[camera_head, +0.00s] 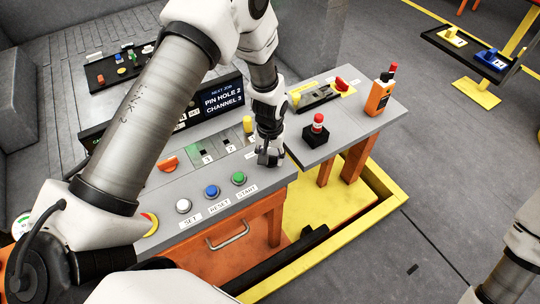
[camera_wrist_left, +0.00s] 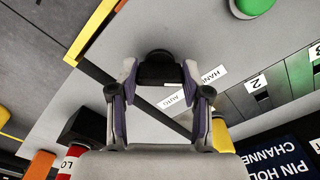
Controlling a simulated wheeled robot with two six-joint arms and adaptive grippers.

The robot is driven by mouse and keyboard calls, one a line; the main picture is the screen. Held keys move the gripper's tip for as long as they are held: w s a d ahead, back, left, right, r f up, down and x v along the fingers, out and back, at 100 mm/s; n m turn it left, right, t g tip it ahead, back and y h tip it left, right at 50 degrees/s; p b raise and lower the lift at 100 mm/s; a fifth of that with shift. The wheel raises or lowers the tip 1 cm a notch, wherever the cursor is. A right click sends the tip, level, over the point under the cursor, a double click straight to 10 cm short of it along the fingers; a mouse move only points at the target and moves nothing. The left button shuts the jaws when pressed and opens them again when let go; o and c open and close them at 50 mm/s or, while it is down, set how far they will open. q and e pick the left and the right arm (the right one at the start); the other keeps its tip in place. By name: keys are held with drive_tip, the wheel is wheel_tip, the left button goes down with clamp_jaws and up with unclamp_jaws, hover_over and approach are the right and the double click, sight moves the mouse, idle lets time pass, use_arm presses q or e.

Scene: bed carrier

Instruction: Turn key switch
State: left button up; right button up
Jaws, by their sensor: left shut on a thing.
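My left gripper (camera_head: 268,160) points down at the right end of the grey control panel (camera_head: 200,177). In the left wrist view its two fingers (camera_wrist_left: 160,82) are closed on the sides of a black key switch (camera_wrist_left: 159,66). A white label beside the switch reads HAND and AUTO. In the head view the gripper hides the switch. How far the switch is turned cannot be told. My right gripper is out of view.
White, blue (camera_head: 212,191) and green (camera_head: 238,178) buttons line the panel's front. A display (camera_head: 222,98) reads PIN HOLE 2, CHANNEL 3. On the side table to the right stand a red-topped black block (camera_head: 316,133) and an orange handheld device (camera_head: 379,97).

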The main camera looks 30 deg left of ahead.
use_arm(q)
drive_tip(key=shift+s+f, duration=0.1)
drive_tip(key=shift+f, duration=0.05)
drive_tip(key=o, duration=1.2)
drive_tip(key=shift+c, duration=0.2)
wheel_tip(320, 180, up, 12)
